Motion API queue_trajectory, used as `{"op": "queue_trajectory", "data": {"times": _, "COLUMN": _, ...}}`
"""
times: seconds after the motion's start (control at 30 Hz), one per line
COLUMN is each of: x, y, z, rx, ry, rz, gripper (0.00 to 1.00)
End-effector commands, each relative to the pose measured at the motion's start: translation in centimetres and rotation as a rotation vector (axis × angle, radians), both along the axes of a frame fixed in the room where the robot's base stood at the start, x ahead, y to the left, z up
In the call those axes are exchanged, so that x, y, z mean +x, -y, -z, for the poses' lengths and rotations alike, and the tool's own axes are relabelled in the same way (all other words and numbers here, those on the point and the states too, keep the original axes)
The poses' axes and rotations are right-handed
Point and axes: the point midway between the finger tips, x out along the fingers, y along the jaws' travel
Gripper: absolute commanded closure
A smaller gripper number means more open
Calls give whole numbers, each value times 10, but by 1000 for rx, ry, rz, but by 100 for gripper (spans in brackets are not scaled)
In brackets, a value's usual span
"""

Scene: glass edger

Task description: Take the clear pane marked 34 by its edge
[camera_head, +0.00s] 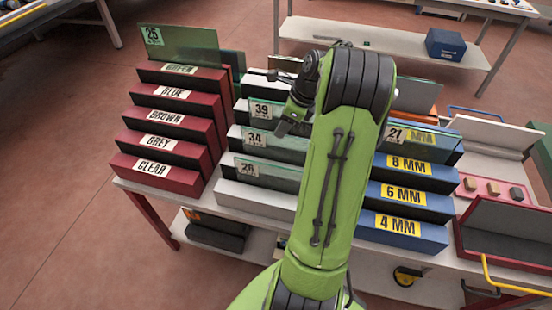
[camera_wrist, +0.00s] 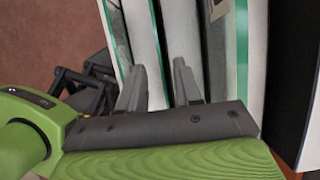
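The clear pane marked 34 (camera_head: 278,146) stands in the middle row of the white stepped rack, its label at its left end. It stands between the pane marked 39 (camera_head: 266,111) behind and the pane marked 28 (camera_head: 272,175) in front. My gripper (camera_head: 283,127) is over the rack just above the pane marked 34, partly hidden by my arm. In the wrist view my gripper (camera_wrist: 157,74) has its two fingers apart, pointing at the rack. A thin greenish pane edge (camera_wrist: 158,38) runs between white strips near the fingertips. I cannot tell if a finger touches it.
A dark red stepped rack (camera_head: 163,141) with colour labels stands left, holding a green pane marked 25 (camera_head: 182,44). A blue rack (camera_head: 404,223) with thickness labels stands right, with a pane marked 21 (camera_head: 420,138). A blue box (camera_head: 446,45) sits on the back shelf.

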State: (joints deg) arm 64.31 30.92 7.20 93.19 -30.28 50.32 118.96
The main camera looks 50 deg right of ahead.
Motion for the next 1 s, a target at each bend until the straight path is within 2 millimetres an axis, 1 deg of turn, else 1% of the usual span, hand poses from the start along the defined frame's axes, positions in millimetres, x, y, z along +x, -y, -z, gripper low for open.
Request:
{"op": "queue_trajectory", "data": {"times": 0.17, "x": 5, "y": -2, "z": 17, "rx": -2, "ry": 0, "rz": -1, "gripper": 66}}
{"op": "queue_trajectory", "data": {"times": 0.3, "x": 13, "y": -7, "z": 45, "rx": 1, "ry": -1, "rz": -3, "gripper": 66}}
{"op": "queue_trajectory", "data": {"times": 0.37, "x": 17, "y": -8, "z": 53, "rx": -1, "ry": -1, "rz": -3, "gripper": 66}}
{"op": "queue_trajectory", "data": {"times": 0.43, "x": 18, "y": -9, "z": 55, "rx": -2, "ry": 0, "rz": -1, "gripper": 66}}
{"op": "queue_trajectory", "data": {"times": 0.57, "x": 18, "y": -8, "z": 53, "rx": -2, "ry": 0, "rz": 0, "gripper": 66}}
{"op": "queue_trajectory", "data": {"times": 0.6, "x": 18, "y": -8, "z": 52, "rx": -2, "ry": 0, "rz": 0, "gripper": 69}}
{"op": "queue_trajectory", "data": {"times": 0.67, "x": 18, "y": -8, "z": 52, "rx": -2, "ry": 0, "rz": 0, "gripper": 78}}
{"op": "queue_trajectory", "data": {"times": 0.8, "x": 18, "y": -8, "z": 52, "rx": -2, "ry": 0, "rz": 0, "gripper": 100}}
{"op": "queue_trajectory", "data": {"times": 1.0, "x": 18, "y": -8, "z": 52, "rx": -2, "ry": 0, "rz": 0, "gripper": 100}}
